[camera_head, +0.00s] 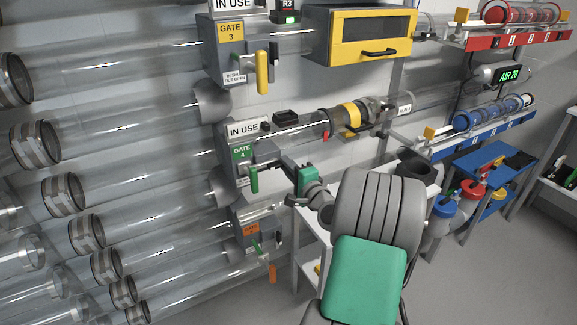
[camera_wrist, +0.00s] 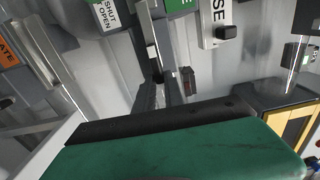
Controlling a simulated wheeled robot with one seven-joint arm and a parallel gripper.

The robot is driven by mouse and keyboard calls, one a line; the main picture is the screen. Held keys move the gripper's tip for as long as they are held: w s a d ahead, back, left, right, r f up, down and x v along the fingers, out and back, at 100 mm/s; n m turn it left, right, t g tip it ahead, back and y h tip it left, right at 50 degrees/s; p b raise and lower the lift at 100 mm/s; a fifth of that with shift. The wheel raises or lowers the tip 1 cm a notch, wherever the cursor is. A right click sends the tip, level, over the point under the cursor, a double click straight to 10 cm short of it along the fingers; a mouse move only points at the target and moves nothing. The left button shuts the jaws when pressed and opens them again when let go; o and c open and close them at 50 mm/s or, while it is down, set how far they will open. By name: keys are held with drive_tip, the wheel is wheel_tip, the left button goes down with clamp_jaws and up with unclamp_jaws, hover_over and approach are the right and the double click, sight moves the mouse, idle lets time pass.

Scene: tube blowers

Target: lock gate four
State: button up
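The gate four unit (camera_head: 240,152) is a grey box on a clear tube, with a green GATE 4 label and an IN USE sign (camera_head: 243,130) above it. Its green handle (camera_head: 254,181) hangs down at the front. My gripper (camera_head: 279,165) is just right of the handle, with no clear contact. In the wrist view my gripper (camera_wrist: 170,88) shows two dark fingers apart, with nothing clearly between them. The SHUT/OPEN plate (camera_wrist: 109,15) and part of the green label (camera_wrist: 178,4) show above the fingers. The handle is not clearly visible there.
Gate three (camera_head: 230,45), with a yellow handle (camera_head: 262,73), is above. A unit with an orange label (camera_head: 250,229) is below. A yellow-framed box (camera_head: 360,35) is at the upper right. Clear tubes fill the left. A blue table (camera_head: 485,162) stands right.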

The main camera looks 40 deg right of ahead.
drive_tip(key=o, duration=0.4)
drive_tip(key=s, duration=0.5)
drive_tip(key=s+a, duration=0.1)
drive_tip(key=s, duration=0.1)
drive_tip(key=shift+s, duration=0.4)
